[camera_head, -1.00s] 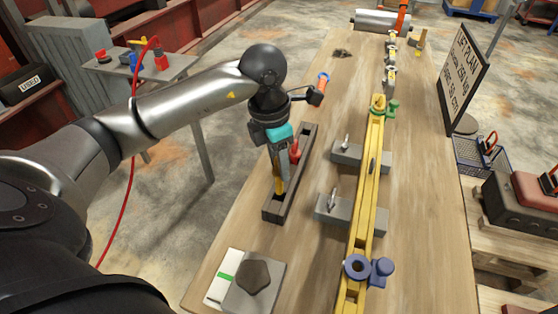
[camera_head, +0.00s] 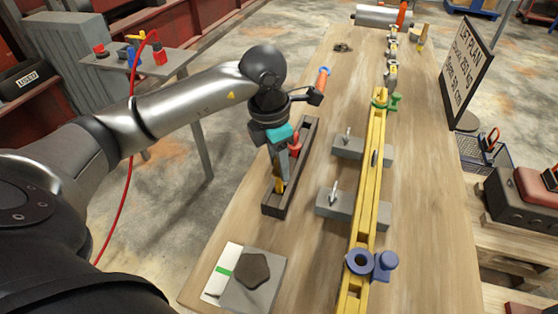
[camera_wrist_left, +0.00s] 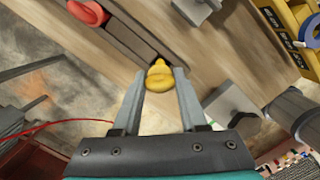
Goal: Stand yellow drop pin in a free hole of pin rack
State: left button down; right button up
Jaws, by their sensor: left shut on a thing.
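The pin rack (camera_head: 271,210) is a long dark narrow block lying along the left side of the bench. A red pin (camera_head: 294,146) stands in its far part; it also shows in the left wrist view (camera_wrist_left: 88,12). My left gripper (camera_head: 279,183) is over the rack's near half, pointing down. In the left wrist view its fingertips (camera_wrist_left: 159,82) are shut on the yellow drop pin (camera_wrist_left: 160,74), of which the rounded top shows. The pin's lower end is hidden, so I cannot tell whether it is in a hole. My right gripper is not in view.
Right of the rack are two grey blocks (camera_head: 338,206) with metal pegs and a long yellow beam (camera_head: 367,200). A grey plate with a dark lump (camera_head: 255,270) lies at the near left. A sign (camera_head: 463,70) stands at the right. Bare bench separates rack and blocks.

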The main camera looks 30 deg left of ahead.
pick_arm(q)
jog(key=shift+f+b, duration=1.25)
jog(key=shift+f, duration=0.25)
jog(key=shift+c, duration=1.8)
grip_release()
jog(key=shift+r, duration=0.1)
notch_tip(320, 180, up, 15)
jog(key=s+a+p, duration=0.1)
jog(key=p, duration=0.1)
jog(key=shift+s, duration=0.25)
jog(key=shift+s, duration=0.1)
